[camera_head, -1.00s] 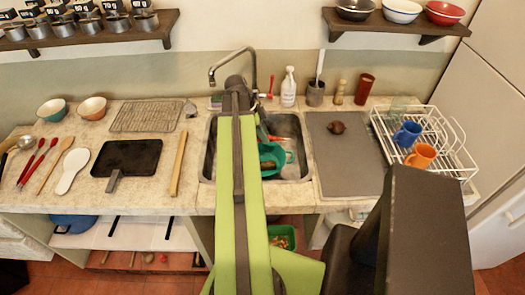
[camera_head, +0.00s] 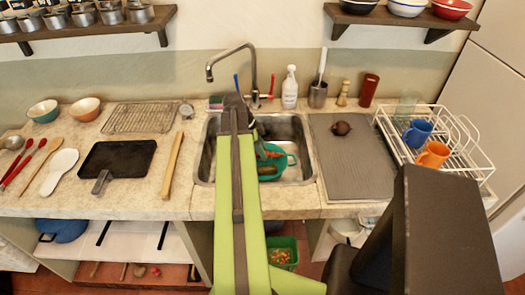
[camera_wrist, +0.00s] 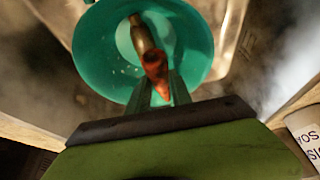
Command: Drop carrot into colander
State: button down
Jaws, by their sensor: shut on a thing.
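The teal colander (camera_head: 291,160) sits in the sink. It fills the upper middle of the wrist view (camera_wrist: 196,42). My gripper (camera_wrist: 159,84) is shut on the orange carrot (camera_wrist: 155,66), which shows between the fingers over the colander's opening. The carrot also shows as a small orange patch in the head view (camera_head: 272,154). A brownish long thing (camera_wrist: 139,34) appears beyond the carrot's tip, within the colander's outline; what it is I cannot tell. The fingers are mostly hidden behind my arm in the head view.
The steel sink (camera_head: 306,134) has a tall faucet (camera_head: 231,50) behind it. A grey mat (camera_head: 355,165) with a dark round thing (camera_head: 341,128) lies to the right, then a white dish rack (camera_head: 461,150). A wooden bar (camera_head: 173,165) lies to the left.

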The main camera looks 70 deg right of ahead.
jog(key=c, duration=1.1)
grip_release()
jog(key=shift+r, duration=0.1)
jog(key=p+v, duration=1.6)
jog(key=v, duration=0.1)
jog(key=shift+a+r, duration=0.1)
jog(key=shift+r, duration=0.05)
